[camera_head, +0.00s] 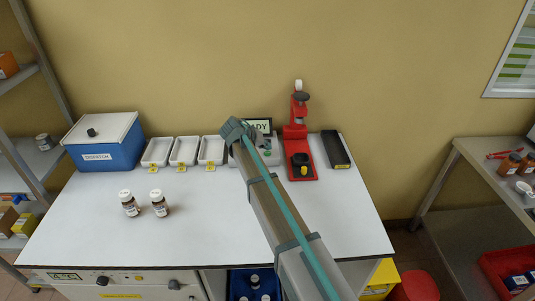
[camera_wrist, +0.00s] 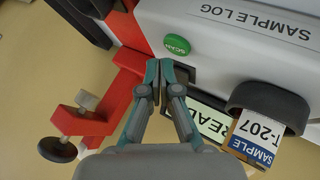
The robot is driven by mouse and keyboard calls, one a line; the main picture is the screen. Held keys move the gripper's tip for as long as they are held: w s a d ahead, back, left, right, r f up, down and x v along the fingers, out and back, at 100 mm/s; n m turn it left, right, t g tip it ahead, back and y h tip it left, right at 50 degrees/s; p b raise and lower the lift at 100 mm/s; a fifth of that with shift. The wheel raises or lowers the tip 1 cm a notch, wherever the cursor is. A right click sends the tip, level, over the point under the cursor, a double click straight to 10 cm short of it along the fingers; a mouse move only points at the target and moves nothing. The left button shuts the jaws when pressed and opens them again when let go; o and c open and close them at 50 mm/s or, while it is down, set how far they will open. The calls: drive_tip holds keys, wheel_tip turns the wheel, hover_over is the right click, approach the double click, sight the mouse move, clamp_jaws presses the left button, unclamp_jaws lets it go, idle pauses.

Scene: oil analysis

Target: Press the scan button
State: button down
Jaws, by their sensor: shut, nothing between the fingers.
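The green scan button (camera_wrist: 177,44) sits on the pale sample log device (camera_wrist: 235,40) in the wrist view. My gripper (camera_wrist: 160,66) is shut and empty. Its fingertips appear just beside the button in the picture; I cannot tell whether they touch it. A display reading READY (camera_wrist: 213,122) is partly hidden behind my fingers. A sample labelled T-207 (camera_wrist: 257,137) shows at a dark round holder (camera_wrist: 270,104) on the device. In the head view, my arm covers part of the device (camera_head: 272,157) and hides my fingertips.
A red stand (camera_head: 297,135) and a black tray (camera_head: 336,150) are right of the device. Three white trays (camera_head: 184,151) and a blue dispatch box (camera_head: 104,146) are left. Two brown bottles (camera_head: 130,206) (camera_head: 159,206) stand on the white bench, whose front is mostly clear.

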sight(266, 153)
drive_tip(key=shift+f, duration=0.1)
idle(0.3)
drive_tip(key=shift+f+b, duration=0.35)
drive_tip(key=shift+b, duration=0.05)
drive_tip(key=shift+f+b, duration=0.35)
idle(0.6)
idle(0.4)
drive_tip(key=shift+r, duration=0.8)
drive_tip(key=shift+r, duration=0.1)
drive_tip(key=shift+r+p, duration=0.95)
drive_tip(key=shift+r, duration=1.45)
